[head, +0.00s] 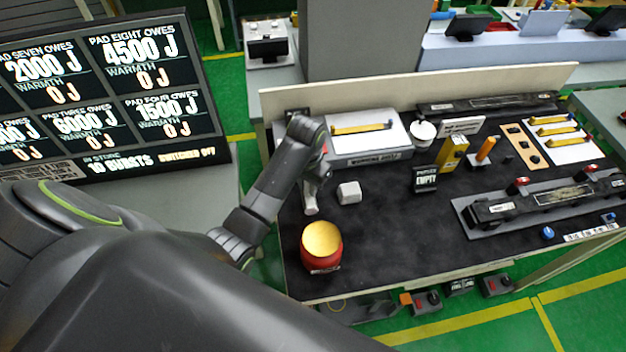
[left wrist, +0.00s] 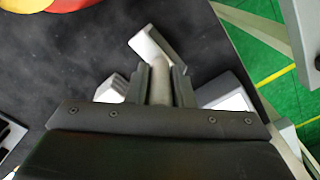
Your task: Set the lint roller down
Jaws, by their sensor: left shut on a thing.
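My left gripper (head: 314,178) is over the left part of the black bench mat, pointing down. Its fingers (left wrist: 162,85) are shut on the pale grey handle of the lint roller (left wrist: 160,75). The roller's white head (left wrist: 152,46) sticks out beyond the fingers, toward the red pot. In the head view the lint roller (head: 310,200) shows as a pale piece below the fingers, partly hidden by them. Whether it touches the mat I cannot tell. My right gripper is not in view.
A red pot with a yellow top (head: 321,248) stands near the front edge. A white block (head: 349,193) is close on the gripper's right. A grey-white box (head: 366,145) stands behind. The black mat (head: 410,235) is clear right of the pot.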

